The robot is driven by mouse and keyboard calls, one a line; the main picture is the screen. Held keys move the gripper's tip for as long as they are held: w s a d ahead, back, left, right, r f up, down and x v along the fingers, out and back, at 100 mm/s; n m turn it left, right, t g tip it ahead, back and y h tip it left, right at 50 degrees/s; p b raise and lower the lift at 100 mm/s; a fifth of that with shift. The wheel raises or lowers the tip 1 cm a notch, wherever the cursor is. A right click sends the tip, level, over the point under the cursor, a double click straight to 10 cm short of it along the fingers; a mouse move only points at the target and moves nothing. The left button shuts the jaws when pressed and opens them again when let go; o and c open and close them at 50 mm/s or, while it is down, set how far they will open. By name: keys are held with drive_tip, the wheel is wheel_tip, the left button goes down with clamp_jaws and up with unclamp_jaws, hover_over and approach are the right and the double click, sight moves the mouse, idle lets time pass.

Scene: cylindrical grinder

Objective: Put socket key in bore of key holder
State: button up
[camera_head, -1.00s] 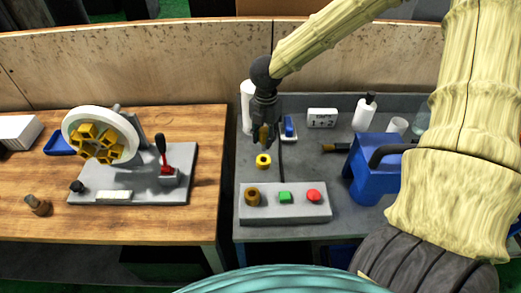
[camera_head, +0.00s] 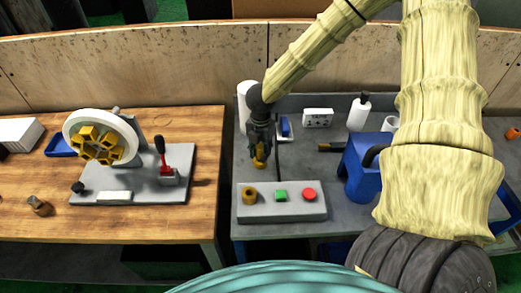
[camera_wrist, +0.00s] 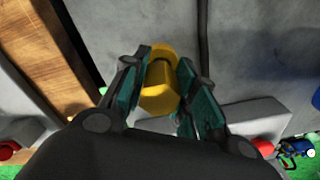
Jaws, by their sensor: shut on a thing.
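My gripper (camera_head: 261,160) is over the grey table, behind the button box. It is shut on a yellow faceted piece, which I take to be the socket key (camera_wrist: 159,80). In the wrist view the piece sits between the two teal fingers, with a dark patch in its middle. The piece also shows below the fingers in the head view. I cannot tell whether its lower end touches the table. I cannot surely tell which thing is the key holder; a brass ring with a dark bore (camera_head: 249,196) stands on the box's left end.
The grey box (camera_head: 303,213) also bears a green button (camera_head: 281,195) and a red button (camera_head: 309,194). A blue container (camera_head: 359,170) stands to the right. On the wooden table at left is a fixture with a white wheel (camera_head: 72,125) and yellow hexagonal parts. A dark cable runs behind my gripper.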

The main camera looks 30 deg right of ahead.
drive_tip(key=shift+s+r, duration=0.1)
drive_tip(key=shift+s, duration=0.05)
drive_tip(key=shift+f, duration=0.25)
drive_tip(key=o, duration=1.1)
drive_tip(key=shift+r, duration=0.1)
drive_tip(key=shift+r+b, duration=1.1)
drive_tip(key=shift+r, duration=5)
